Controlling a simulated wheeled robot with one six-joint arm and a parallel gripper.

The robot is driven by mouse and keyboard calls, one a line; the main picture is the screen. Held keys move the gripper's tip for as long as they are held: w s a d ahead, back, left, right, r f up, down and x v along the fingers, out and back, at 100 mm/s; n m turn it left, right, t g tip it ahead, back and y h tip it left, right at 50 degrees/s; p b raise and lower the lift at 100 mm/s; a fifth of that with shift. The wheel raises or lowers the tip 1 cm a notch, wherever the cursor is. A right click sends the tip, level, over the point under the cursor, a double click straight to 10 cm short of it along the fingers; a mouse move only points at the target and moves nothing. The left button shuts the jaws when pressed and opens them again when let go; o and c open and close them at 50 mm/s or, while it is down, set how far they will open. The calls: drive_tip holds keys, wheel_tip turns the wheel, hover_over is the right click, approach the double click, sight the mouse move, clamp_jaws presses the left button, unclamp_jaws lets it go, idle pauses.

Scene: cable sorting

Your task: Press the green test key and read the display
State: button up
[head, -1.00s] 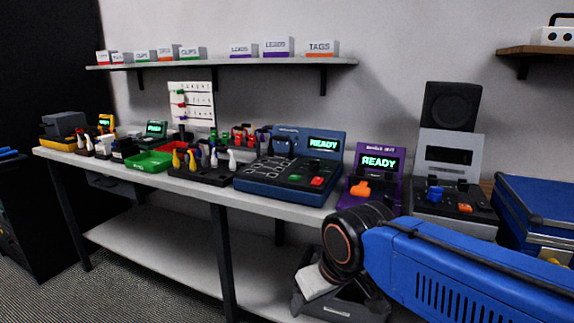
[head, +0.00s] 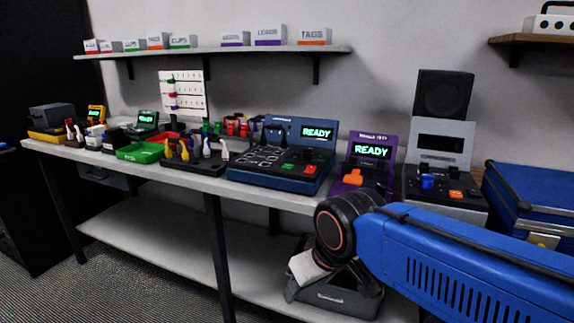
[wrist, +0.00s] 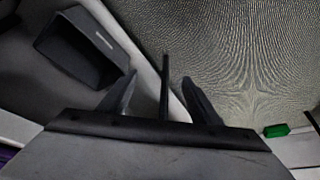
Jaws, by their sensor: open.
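The blue tester (head: 285,150) stands on the bench at the middle of the head view. Its display (head: 318,132) reads READY in green letters. A green key (head: 287,167) sits on its sloped front, beside a red key (head: 309,169). My gripper (wrist: 158,98) shows in the wrist view, with its two dark fingers apart and nothing between them. It points down past the bench front, well below and to the right of the green key. In the head view, my arm's wrist hides most of it.
A purple unit (head: 381,140), also showing READY, stands right of the tester, then a grey unit (head: 441,150) and a blue case (head: 530,205). A dark bin (head: 335,300) sits below; it also shows in the wrist view (wrist: 80,48). The bench's front edge lies between gripper and tester.

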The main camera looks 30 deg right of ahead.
clamp_jaws()
idle(1.8)
